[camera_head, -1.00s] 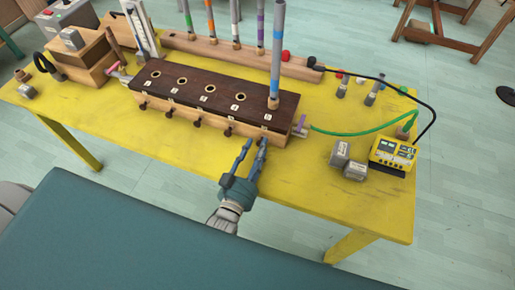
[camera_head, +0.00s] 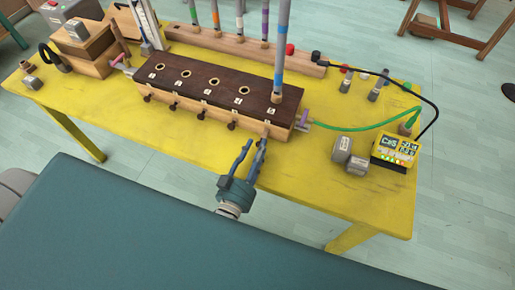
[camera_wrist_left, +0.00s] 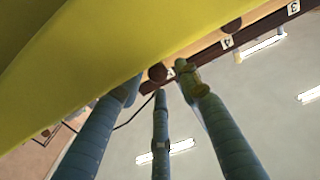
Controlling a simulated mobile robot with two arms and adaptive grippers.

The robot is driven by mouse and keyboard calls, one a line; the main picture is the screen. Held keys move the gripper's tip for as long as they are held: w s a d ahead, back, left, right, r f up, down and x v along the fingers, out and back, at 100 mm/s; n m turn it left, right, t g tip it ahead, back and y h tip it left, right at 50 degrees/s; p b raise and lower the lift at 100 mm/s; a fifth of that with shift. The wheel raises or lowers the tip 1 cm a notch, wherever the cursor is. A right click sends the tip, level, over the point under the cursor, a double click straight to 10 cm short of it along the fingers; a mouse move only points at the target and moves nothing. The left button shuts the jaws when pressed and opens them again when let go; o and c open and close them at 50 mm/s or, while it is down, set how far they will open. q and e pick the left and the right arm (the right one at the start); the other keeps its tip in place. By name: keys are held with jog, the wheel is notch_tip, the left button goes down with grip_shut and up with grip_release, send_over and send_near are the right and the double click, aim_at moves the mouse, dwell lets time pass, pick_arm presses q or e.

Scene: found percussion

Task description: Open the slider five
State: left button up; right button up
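A long dark-topped wooden box (camera_head: 205,86) has a row of numbered holes and slider knobs along its front. A grey tube with a blue band (camera_head: 280,50) stands upright in the hole at the right end, number five. My left gripper (camera_head: 257,143) is at the front of that end, its fingers apart, tips close to slider five, whose knob the fingers largely hide in the head view. In the left wrist view a dark round knob (camera_wrist_left: 157,72) shows between the spread fingertips; contact cannot be told. My right gripper is not in view.
The yellow table (camera_head: 320,185) is clear at the front. A tuner-like device (camera_head: 397,150) shows lit "C#5". Two grey metal blocks (camera_head: 350,156) sit left of it. A green hose (camera_head: 355,128) runs from the box's right end. Several tubes stand in a wooden rack (camera_head: 240,52) behind.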

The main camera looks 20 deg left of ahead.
pick_arm(q)
jog(key=shift+s+f, duration=0.1)
jog(key=s, duration=1.2)
jog(key=shift+a, duration=0.2)
jog(key=s+f+g, duration=0.3)
jog(key=f, duration=0.7)
jog(key=s+d+f+m+g+h, duration=0.1)
jog(key=s+f+g, duration=0.2)
jog(key=f, duration=0.7)
jog(key=s+f+g, duration=0.3)
jog(key=s+f, duration=0.1)
jog(key=f, duration=0.6)
jog(key=s+a+f+g, duration=0.4)
jog(key=s+f, duration=0.2)
jog(key=s, duration=0.2)
jog(key=s+a+f+m+g+y, duration=0.1)
jog(key=s+a+f+g, duration=0.3)
jog(key=s+f, duration=0.2)
jog(key=s, duration=0.2)
jog(key=shift+s+a+f+y, duration=0.25)
jog(key=shift+s+a+y, duration=0.05)
jog(key=shift+a, duration=0.05)
